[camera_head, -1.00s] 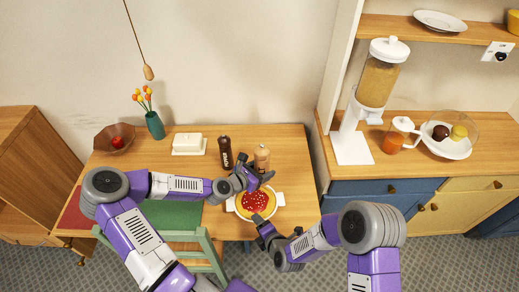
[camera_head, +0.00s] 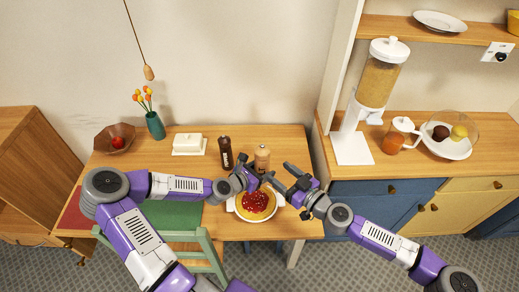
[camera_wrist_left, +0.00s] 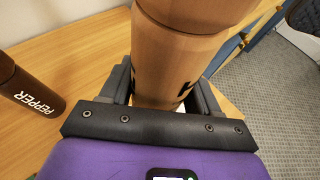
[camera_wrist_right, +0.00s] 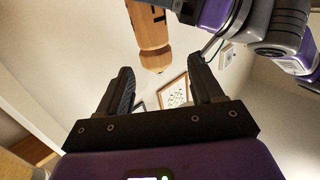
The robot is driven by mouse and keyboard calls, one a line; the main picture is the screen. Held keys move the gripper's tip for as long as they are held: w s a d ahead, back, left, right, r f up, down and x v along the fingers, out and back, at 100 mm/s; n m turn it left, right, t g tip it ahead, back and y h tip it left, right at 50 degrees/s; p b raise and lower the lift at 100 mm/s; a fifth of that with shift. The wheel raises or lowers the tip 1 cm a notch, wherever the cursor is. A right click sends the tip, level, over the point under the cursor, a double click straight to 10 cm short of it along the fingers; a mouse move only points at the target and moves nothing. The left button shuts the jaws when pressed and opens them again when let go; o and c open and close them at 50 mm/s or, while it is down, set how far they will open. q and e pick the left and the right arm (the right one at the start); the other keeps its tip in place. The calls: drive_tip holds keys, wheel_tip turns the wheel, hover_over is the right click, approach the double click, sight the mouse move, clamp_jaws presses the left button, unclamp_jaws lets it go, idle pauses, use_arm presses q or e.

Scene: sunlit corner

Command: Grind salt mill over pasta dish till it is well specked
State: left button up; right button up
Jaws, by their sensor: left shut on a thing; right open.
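The light wooden salt mill (camera_head: 262,157) stands upright above the pasta dish, held in my left gripper (camera_head: 258,179). In the left wrist view the mill (camera_wrist_left: 172,65) sits between the fingers, with part of its dark lettering hidden. The pasta dish (camera_head: 256,204), yellow pasta with red sauce and pale spots, lies on a white plate just below and in front of the left gripper. My right gripper (camera_head: 285,179) is open and empty, just right of the mill. In the right wrist view the mill's knob end (camera_wrist_right: 155,58) shows beyond the open fingers (camera_wrist_right: 160,95), apart from them.
A dark pepper mill (camera_head: 226,153) stands left of the salt mill. A butter dish (camera_head: 188,145), a vase (camera_head: 155,125) and a bowl (camera_head: 114,138) stand farther left. A green chair (camera_head: 200,242) is in front. The right counter holds a cereal dispenser (camera_head: 376,80).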

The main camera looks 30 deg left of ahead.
sight(259, 150)
drive_tip(key=x, duration=0.3)
drive_tip(key=r+x, duration=0.1)
drive_tip(key=x, duration=0.3)
drive_tip(key=w+r+x, duration=0.1)
drive_tip(key=x, duration=0.3)
drive_tip(key=shift+w, duration=0.1)
drive_tip(key=c, duration=0.7)
